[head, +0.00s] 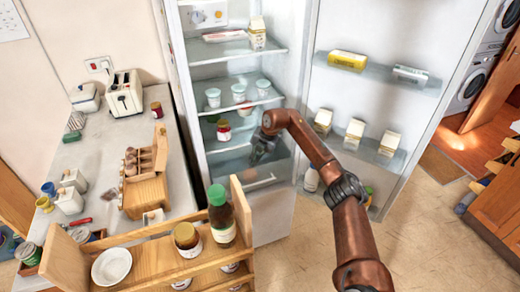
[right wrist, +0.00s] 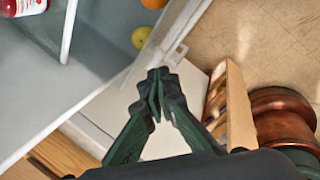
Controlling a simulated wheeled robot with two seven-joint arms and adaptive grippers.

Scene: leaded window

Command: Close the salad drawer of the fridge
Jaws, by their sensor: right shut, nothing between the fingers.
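The fridge stands open. Its salad drawer (head: 248,187) is at the bottom of the compartment, and its pale front with a bar handle stands out past the shelf above. My right gripper (head: 262,150) is shut and empty, over the drawer area. In the right wrist view the shut fingertips (right wrist: 160,76) point at the clear drawer front (right wrist: 166,45), close to its handle. I cannot tell whether they touch. A yellow-green fruit (right wrist: 142,38) and an orange one (right wrist: 153,3) show behind that front. My left gripper is out of view.
Shelves above hold white tubs (head: 238,92) and a red jar (head: 223,130). The open fridge door (head: 370,100) with cartons is to the right of my arm. A wooden rack (head: 160,255) with bottles and a counter (head: 125,150) stand left. Floor is clear at lower right.

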